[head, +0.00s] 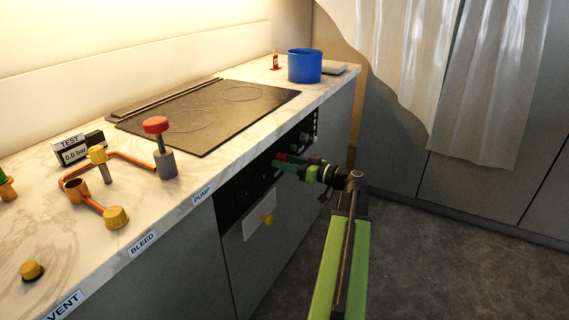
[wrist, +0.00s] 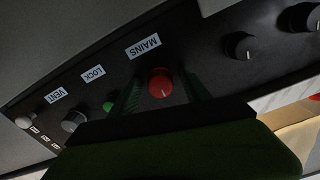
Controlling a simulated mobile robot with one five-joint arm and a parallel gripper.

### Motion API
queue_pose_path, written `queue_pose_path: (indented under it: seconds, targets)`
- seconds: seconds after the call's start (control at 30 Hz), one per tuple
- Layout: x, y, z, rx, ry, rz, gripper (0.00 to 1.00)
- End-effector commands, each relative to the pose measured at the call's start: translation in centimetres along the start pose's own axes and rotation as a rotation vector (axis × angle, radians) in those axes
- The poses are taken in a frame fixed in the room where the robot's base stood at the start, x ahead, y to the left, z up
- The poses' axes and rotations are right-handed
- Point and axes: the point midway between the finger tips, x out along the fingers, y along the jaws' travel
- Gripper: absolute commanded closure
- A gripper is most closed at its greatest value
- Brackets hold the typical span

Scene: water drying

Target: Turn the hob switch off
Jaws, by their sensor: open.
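A red round knob (wrist: 160,83) sits on the dark control panel (wrist: 205,62) below an upside-down MAINS label (wrist: 143,46) in the wrist view. No label in view reads hob. My gripper (wrist: 163,92) is open, with one dark green finger on each side of the red knob. I cannot tell whether the fingers touch it. In the head view my gripper (head: 283,161) is at the cabinet front, below the worktop edge and the black hob (head: 215,108). The knob's pointer and setting cannot be made out.
The panel also has a green button (wrist: 109,106) by LOCK, a grey knob (wrist: 73,121) by VENT, and black knobs (wrist: 239,46). On the worktop are a blue pot (head: 304,66), a red-topped valve (head: 157,137) and orange pipework (head: 128,155). The floor (head: 430,240) at right is clear.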

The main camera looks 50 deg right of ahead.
Motion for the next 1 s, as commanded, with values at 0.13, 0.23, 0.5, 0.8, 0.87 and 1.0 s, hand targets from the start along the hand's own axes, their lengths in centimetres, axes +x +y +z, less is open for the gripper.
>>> queue_pose_path:
  seconds: [0.13, 0.23, 0.5, 0.8, 0.87, 1.0]
  targets:
    - [-0.02, 0.0, 0.0, 0.0, 0.0, 0.0, 0.45]
    - [-0.03, 0.0, 0.0, 0.0, 0.0, 0.0, 0.54]
    - [-0.07, 0.01, 0.0, 0.0, 0.0, 0.0, 0.89]
    - [-0.17, -0.15, 0.05, 0.007, -0.001, -0.001, 1.0]
    - [-0.21, -0.09, 0.04, 0.016, -0.001, -0.002, 1.0]
    - [-0.26, -0.04, 0.02, 0.065, -0.001, -0.002, 1.0]
